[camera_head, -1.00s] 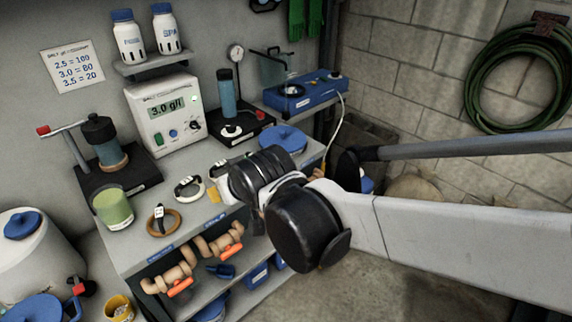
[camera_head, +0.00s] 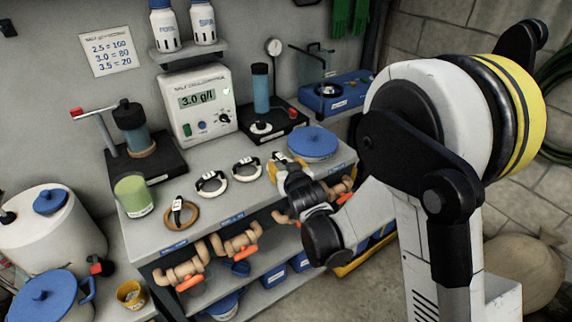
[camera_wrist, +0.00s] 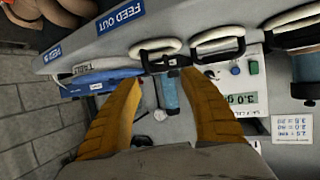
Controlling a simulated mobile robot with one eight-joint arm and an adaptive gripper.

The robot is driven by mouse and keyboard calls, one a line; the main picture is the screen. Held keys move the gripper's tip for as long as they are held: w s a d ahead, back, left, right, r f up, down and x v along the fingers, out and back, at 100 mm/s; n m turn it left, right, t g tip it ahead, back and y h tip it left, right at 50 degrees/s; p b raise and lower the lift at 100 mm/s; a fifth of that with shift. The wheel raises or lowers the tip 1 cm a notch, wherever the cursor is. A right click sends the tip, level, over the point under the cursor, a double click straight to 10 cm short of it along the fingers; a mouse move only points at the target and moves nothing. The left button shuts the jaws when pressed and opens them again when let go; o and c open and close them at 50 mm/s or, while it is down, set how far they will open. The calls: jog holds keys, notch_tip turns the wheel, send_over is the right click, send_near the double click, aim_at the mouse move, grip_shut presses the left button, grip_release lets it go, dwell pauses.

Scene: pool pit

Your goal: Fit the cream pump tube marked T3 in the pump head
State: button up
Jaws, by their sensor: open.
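In the head view, two cream tube loops with black clips and white tags lie on the bench, a left loop (camera_head: 211,184) and a right loop (camera_head: 246,170). A tan loop (camera_head: 180,214) lies further left. My gripper (camera_head: 280,164) is low over the bench, right of the cream loops. In the wrist view my gripper (camera_wrist: 163,80) is open, with yellow fingers apart and nothing held. Cream loops show just past the fingertips, a near one (camera_wrist: 158,44) and another (camera_wrist: 218,42). The tags are too small to read. I cannot tell which part is the pump head.
A salt controller (camera_head: 199,102) stands at the back of the bench, with a blue cylinder (camera_head: 261,88) on a black base to its right. A blue lid (camera_head: 313,141) and blue machine (camera_head: 335,92) are further right. A green cup (camera_head: 133,196) is at left. Orange-handled valves (camera_head: 237,242) hang below.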

aim_at(281, 161)
jog(key=b+x, duration=0.3)
jog(key=x, duration=0.5)
jog(key=shift+s+f, duration=0.1)
jog(key=shift+f, duration=0.1)
jog(key=shift+d, duration=0.1)
grip_shut()
